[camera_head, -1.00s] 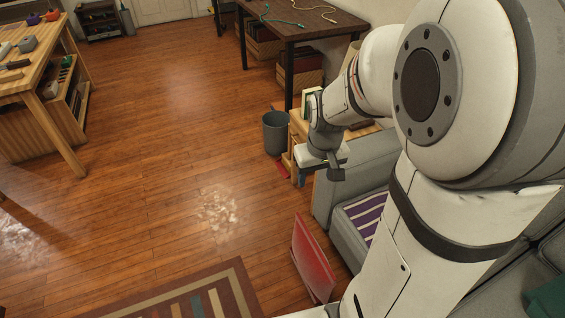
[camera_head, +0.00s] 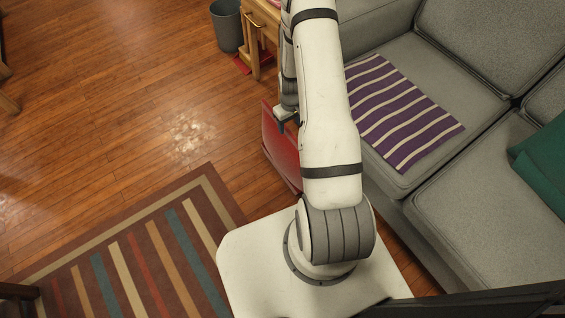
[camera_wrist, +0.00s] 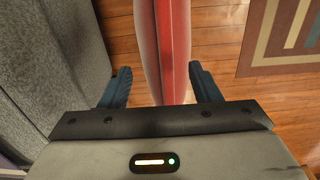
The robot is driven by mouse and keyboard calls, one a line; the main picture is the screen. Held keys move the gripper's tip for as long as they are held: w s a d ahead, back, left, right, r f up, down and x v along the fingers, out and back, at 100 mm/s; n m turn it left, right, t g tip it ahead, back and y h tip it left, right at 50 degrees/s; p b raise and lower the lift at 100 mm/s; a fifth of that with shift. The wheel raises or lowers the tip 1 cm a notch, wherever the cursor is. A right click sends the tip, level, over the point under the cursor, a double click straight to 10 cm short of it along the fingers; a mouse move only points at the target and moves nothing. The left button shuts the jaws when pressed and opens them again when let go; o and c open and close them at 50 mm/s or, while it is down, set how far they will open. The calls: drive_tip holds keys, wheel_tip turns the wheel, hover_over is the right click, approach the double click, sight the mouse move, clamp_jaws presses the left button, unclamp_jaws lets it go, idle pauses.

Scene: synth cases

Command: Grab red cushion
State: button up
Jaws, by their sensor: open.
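The red cushion (camera_head: 277,148) stands on its edge on the wooden floor, beside the front of the grey sofa. My gripper (camera_head: 287,122) is at the cushion's upper part, and my arm hides some of the cushion. In the wrist view, the cushion (camera_wrist: 173,40) runs edge-on between the two blue fingers of my gripper (camera_wrist: 160,76). The fingers are apart, one on each side, with a gap showing on both sides. The right finger is closer to the cushion than the left one.
The grey sofa (camera_head: 445,190) stands close on the right, with a purple striped cloth (camera_head: 405,115) and a green cushion (camera_head: 545,160). A striped rug (camera_head: 130,250) lies at lower left. A grey bin (camera_head: 228,27) and a wooden side table (camera_head: 262,28) stand behind.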

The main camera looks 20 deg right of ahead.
sight(287, 134)
drive_tip(key=f, duration=0.2)
drive_tip(key=f+b, duration=0.1)
drive_tip(key=f, duration=0.1)
drive_tip(key=a+f+b, duration=0.1)
drive_tip(key=f, duration=0.2)
drive_tip(key=shift+w, duration=0.25)
drive_tip(key=shift+c, duration=0.4)
clamp_jaws()
